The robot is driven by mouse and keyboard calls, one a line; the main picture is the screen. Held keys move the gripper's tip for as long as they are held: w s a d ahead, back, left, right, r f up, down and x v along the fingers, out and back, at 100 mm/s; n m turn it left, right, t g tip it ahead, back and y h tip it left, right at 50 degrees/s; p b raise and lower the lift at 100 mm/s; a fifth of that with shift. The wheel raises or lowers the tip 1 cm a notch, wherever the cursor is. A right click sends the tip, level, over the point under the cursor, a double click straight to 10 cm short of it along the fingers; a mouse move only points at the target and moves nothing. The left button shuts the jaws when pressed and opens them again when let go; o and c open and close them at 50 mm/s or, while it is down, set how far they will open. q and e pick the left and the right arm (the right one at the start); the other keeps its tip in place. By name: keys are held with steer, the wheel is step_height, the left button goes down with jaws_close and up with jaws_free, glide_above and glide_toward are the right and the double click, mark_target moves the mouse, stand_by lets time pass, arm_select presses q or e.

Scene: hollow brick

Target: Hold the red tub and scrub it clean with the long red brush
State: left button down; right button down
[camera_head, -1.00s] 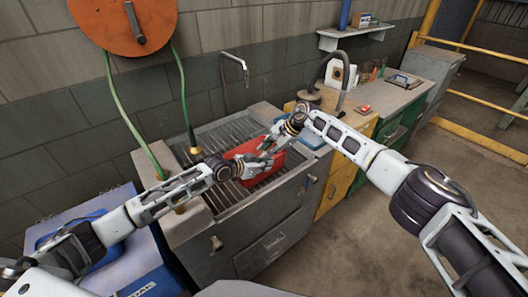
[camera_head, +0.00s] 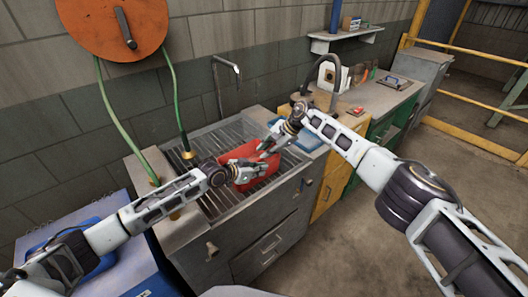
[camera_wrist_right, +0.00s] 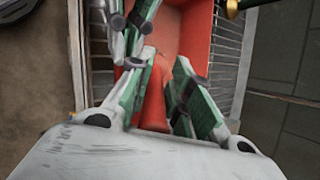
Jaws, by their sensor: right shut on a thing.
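The red tub (camera_head: 238,153) sits on the slatted sink top in the head view. Its red inside (camera_wrist_right: 183,28) shows in the wrist view. My left gripper (camera_head: 246,173) is at the tub's near wall; its fingertips (camera_wrist_right: 133,35) also show in the wrist view, and I cannot tell whether they grip the wall. My right gripper (camera_head: 268,149) is over the tub's right part. Its green-padded fingers are shut on a red, tapering piece, which looks like the long red brush (camera_wrist_right: 154,105). The brush's bristles are hidden.
A green hose with a brass end (camera_head: 187,154) hangs behind the tub, near a thin tap (camera_head: 226,68). A blue tray (camera_head: 305,141) and a dark curved faucet (camera_head: 333,72) stand to the right. A blue box (camera_head: 110,255) is at the lower left.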

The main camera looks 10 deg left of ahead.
steer(key=shift+w+d, duration=0.35)
steer(key=shift+w, duration=0.1)
steer(key=shift+d+f, duration=0.1)
steer(key=shift+f, duration=0.05)
steer(key=shift+s, duration=0.1)
stand_by(0.4)
steer(key=shift+s+a+f, duration=0.15)
steer(key=shift+s+a, duration=0.9)
steer(key=shift+s, duration=0.3)
steer(key=shift+s+a, duration=0.1)
